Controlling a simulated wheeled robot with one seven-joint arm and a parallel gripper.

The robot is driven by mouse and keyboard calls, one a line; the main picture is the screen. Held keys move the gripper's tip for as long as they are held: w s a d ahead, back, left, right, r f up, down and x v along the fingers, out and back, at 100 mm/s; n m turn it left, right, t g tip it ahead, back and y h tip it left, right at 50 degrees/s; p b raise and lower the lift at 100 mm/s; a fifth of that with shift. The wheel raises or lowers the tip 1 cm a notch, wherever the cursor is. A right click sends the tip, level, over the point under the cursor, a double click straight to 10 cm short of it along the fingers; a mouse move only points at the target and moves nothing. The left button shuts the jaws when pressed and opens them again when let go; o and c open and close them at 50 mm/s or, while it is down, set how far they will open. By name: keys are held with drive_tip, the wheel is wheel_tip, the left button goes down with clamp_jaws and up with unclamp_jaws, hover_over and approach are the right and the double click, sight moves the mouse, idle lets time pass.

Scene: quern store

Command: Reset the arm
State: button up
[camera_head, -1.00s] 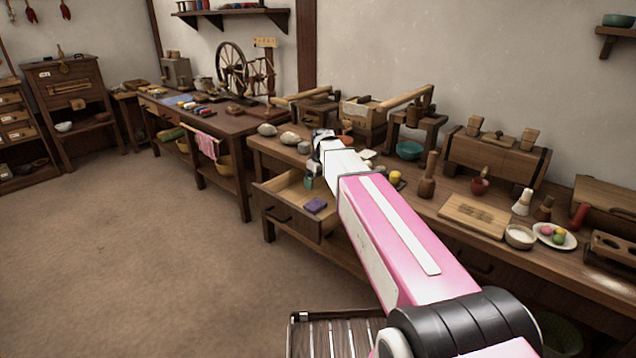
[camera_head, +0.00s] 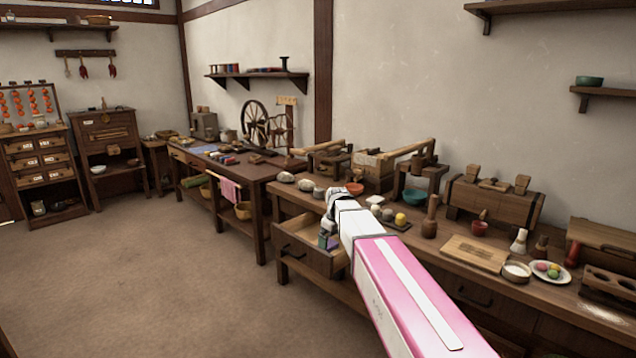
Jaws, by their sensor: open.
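My arm, pink and white, reaches from the bottom right toward the workbench (camera_head: 440,233). My gripper (camera_head: 327,236) is at its far end, small in view, over the pulled-out drawer (camera_head: 303,255) at the bench's left end. The jaws are open. A small purple thing (camera_head: 333,244) shows in the drawer just beside the gripper, partly hidden by it. My wrist and arm hide the drawer's right side.
The bench top holds stones, a teal bowl (camera_head: 415,196), a wooden board (camera_head: 475,254), a plate of coloured balls (camera_head: 550,272) and wooden presses. A second table (camera_head: 262,182) with a spinning wheel (camera_head: 255,124) stands behind left. The floor (camera_head: 130,285) at left is open.

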drive_tip(key=s+d+f+m, duration=0.4)
drive_tip(key=s+d+f, duration=0.2)
drive_tip(key=s, duration=0.6)
drive_tip(key=s+d+f+m+g+h, duration=0.1)
drive_tip(key=s+d+f+m, duration=0.4)
drive_tip(key=s, duration=0.7)
wheel_tip(320, 180, down, 3)
drive_tip(key=shift+s+d+r, duration=0.2)
drive_tip(key=shift+s+d, duration=0.15)
drive_tip(key=shift+d, duration=0.9)
